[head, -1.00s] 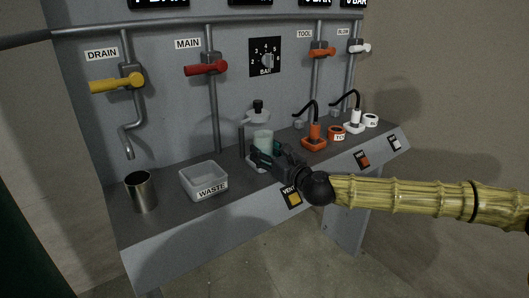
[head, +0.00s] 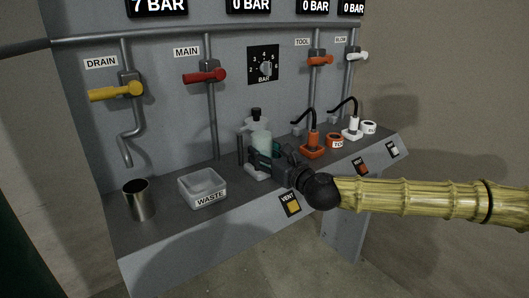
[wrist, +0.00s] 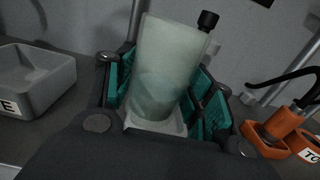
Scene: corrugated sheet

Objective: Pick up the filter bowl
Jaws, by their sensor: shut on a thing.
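The filter bowl (head: 261,143) is a pale, translucent cup, tilted a little in the head view. It stands out large in the wrist view (wrist: 168,68), between the teal pads of my gripper (wrist: 160,95). My gripper (head: 264,157) is shut on it from the front right. The bowl's lower end is over or on a small white base (wrist: 152,122); I cannot tell whether they touch. A grey filter head with a black knob (head: 257,113) is behind and above the bowl.
A waste tray (head: 203,189) and a metal cup (head: 138,200) stand on the shelf to the left. Orange (head: 313,150) and white (head: 352,133) plug holders stand to the right. The yellow drain lever (head: 116,91) and red main lever (head: 205,76) are on the panel above.

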